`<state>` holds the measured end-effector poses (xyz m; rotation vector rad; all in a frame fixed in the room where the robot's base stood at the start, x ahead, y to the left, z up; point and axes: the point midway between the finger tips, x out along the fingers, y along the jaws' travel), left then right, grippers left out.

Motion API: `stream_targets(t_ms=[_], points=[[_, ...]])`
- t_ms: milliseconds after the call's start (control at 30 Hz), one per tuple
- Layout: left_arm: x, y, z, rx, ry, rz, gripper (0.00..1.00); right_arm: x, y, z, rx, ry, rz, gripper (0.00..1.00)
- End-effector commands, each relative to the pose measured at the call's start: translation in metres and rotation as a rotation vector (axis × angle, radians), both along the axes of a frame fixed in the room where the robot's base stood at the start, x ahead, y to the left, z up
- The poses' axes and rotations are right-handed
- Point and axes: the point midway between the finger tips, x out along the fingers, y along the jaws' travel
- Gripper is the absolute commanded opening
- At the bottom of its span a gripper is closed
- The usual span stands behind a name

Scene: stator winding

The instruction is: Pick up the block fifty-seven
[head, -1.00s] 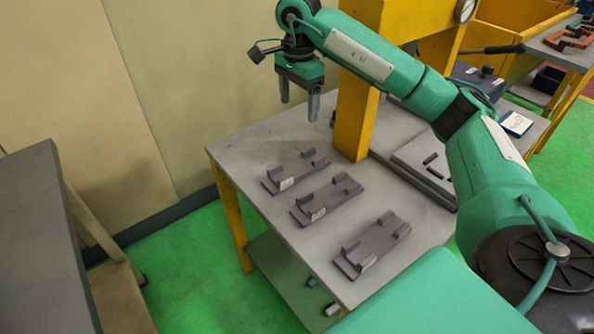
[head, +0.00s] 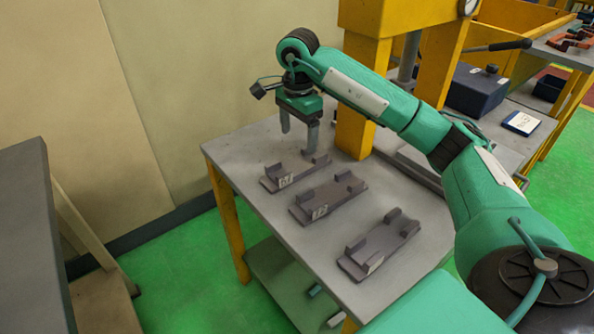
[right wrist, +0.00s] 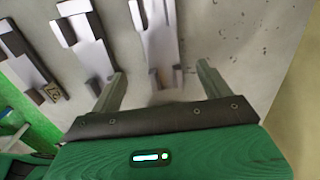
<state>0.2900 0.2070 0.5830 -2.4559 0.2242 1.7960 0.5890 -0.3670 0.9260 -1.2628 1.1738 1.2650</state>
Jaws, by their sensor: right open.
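Three dark grey-brown blocks with raised ends and white labels lie in a row on the grey table. The far block (head: 299,172) has a small label that seems to read 57. The middle block (head: 330,199) and the near block (head: 380,245) have labels I cannot read surely. My right gripper (head: 298,142) is open and empty, pointing down just above the far block. In the right wrist view its fingers (right wrist: 160,80) stand on either side of the far block's (right wrist: 160,38) near end, apart from it. My left gripper is not in view.
The grey table (head: 240,153) has free room at its left corner. A yellow press frame (head: 355,135) stands close behind the far block. A dark blue box (head: 476,90) and a white-labelled pad (head: 521,123) lie further right. A wall is behind.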

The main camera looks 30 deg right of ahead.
Motion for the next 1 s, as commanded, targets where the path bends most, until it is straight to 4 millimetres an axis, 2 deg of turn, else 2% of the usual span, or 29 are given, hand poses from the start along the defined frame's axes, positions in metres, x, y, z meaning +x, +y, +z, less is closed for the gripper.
stream_targets(t_ms=[33,133,367,700,1000], points=[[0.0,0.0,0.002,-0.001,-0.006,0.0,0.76,0.0,0.0,-0.012,0.001,0.002,0.0,0.8],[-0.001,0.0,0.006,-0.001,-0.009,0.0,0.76,0.0,0.0,-0.026,0.0,0.002,0.0,0.8],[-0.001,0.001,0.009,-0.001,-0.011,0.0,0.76,0.0,0.0,-0.043,0.0,0.0,0.001,0.8],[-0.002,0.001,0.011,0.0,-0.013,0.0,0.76,0.002,0.002,-0.088,0.001,0.001,0.0,0.8],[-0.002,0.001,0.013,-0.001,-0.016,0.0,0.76,0.002,0.002,-0.092,0.0,-0.002,0.001,0.8]])
